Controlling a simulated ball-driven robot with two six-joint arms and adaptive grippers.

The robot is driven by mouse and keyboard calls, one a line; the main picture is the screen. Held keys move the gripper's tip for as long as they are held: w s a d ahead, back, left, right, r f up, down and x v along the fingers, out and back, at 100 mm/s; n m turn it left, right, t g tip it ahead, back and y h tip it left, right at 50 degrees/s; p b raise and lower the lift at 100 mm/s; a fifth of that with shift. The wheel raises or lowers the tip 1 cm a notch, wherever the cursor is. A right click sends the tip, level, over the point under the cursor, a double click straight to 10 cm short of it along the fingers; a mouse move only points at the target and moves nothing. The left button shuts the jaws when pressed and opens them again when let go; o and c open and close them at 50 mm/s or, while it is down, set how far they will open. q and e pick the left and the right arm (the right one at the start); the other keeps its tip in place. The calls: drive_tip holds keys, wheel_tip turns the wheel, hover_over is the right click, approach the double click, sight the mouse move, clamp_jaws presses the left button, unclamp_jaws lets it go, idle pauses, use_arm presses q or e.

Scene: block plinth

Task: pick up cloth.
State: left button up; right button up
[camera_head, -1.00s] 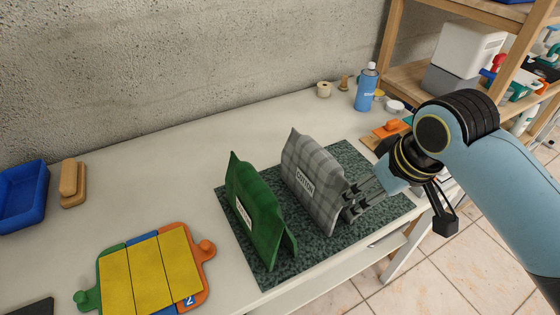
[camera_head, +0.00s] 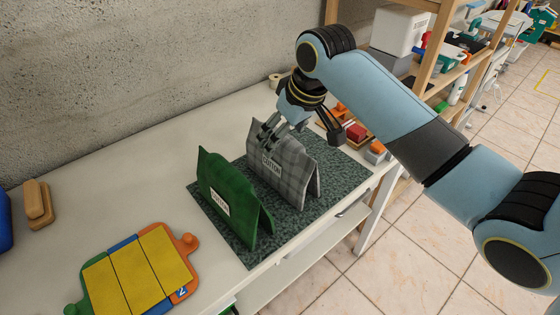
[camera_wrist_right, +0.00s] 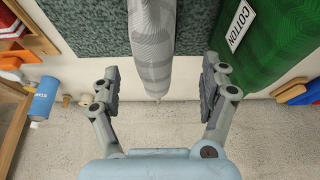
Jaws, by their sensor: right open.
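A grey plaid cloth (camera_head: 285,170) stands folded like a tent on a dark green speckled mat (camera_head: 312,206), with a white label on its left face. A green plaid cloth (camera_head: 228,192) with a similar label stands to its left. My right gripper (camera_head: 272,130) is at the upper edge of the grey cloth. In the right wrist view, my open right gripper (camera_wrist_right: 160,82) has one finger on each side of the grey cloth (camera_wrist_right: 152,40), with gaps on both sides. The green cloth (camera_wrist_right: 278,38) lies beyond the right finger. My left gripper is out of view.
A board with yellow panels (camera_head: 140,272) lies at the front left, near a wooden block (camera_head: 38,203). A blue bottle (camera_wrist_right: 43,98) shows in the right wrist view. A concrete wall (camera_head: 130,80) backs the table; shelves stand right.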

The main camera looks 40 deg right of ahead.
drive_tip(key=x, duration=0.7)
drive_tip(key=shift+w+d+f+p, duration=0.2)
drive_tip(key=shift+w+d+p, duration=0.1)
drive_tip(key=shift+d+p, duration=0.05)
drive_tip(key=c, duration=1.3)
